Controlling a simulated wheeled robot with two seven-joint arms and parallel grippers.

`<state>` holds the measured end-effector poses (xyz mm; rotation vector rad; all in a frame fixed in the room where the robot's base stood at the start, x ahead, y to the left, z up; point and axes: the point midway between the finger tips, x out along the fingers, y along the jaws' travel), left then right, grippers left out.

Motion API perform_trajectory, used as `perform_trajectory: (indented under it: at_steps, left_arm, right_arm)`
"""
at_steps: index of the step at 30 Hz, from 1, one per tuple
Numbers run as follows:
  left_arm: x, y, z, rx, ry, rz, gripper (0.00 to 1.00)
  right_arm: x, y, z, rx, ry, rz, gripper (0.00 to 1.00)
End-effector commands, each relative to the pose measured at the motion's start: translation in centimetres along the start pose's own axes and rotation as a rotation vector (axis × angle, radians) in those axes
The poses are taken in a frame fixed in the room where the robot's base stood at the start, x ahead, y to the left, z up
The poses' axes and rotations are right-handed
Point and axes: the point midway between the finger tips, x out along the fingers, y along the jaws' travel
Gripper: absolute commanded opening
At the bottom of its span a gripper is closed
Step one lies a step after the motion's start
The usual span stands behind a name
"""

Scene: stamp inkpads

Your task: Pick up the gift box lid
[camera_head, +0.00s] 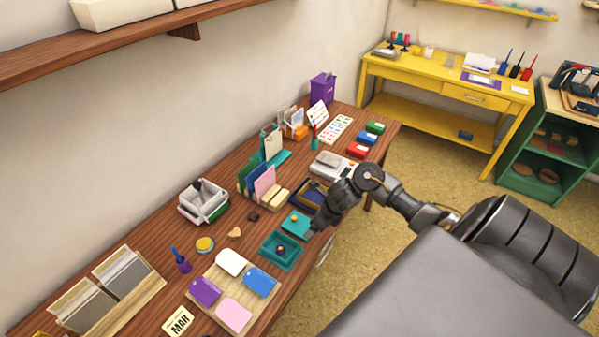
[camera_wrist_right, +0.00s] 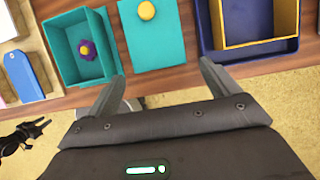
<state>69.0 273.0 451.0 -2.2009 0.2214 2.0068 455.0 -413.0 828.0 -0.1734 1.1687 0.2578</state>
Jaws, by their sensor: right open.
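The teal gift box lid (camera_head: 297,219) lies flat on the wooden desk, with a small yellow knob on it. It also shows in the right wrist view (camera_wrist_right: 150,45), cut off at the top. The open teal gift box (camera_head: 277,262) stands beside it, holding a purple flower-shaped thing with a yellow centre (camera_wrist_right: 87,48). My right gripper (camera_wrist_right: 163,75) is open and empty. Its two fingertips appear either side of the lid's near edge in the wrist view; contact and height cannot be told. In the head view, my right wrist partly covers the lid's right side.
A board (camera_head: 219,317) with coloured tags lies left of the box. Card holders and a white scale (camera_head: 333,167) stand farther back. The desk's front edge is close to the lid.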

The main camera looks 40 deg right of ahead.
Motion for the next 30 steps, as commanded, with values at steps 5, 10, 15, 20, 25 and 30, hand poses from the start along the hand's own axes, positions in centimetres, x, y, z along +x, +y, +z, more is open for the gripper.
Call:
perform_trajectory:
  at_steps: [5,10,15,20,25,30]
  left_arm:
    - [-0.6,0.0,-0.1,0.000,0.000,0.000,0.37]
    - [-0.5,0.0,0.0,0.000,0.000,0.000,0.37]
    - [-0.4,0.0,0.0,0.000,0.000,0.000,0.37]
    - [-0.4,0.0,0.0,0.001,0.000,0.000,0.37]
    - [-0.4,-0.1,0.0,0.001,0.000,0.000,0.37]
    - [-0.4,-0.1,0.0,0.001,0.000,-0.001,0.37]
  right_arm:
    - [2.0,0.5,0.6,0.007,0.001,0.006,0.87]
    - [4.4,0.4,0.7,0.006,0.001,0.003,0.87]
    - [5.1,0.3,0.7,0.002,0.001,0.001,0.87]
    - [5.1,0.3,0.7,0.001,0.000,0.000,0.87]
    - [5.1,0.3,0.7,0.001,0.000,0.000,0.66]
    - [5.1,0.3,0.7,0.001,0.000,0.000,0.54]
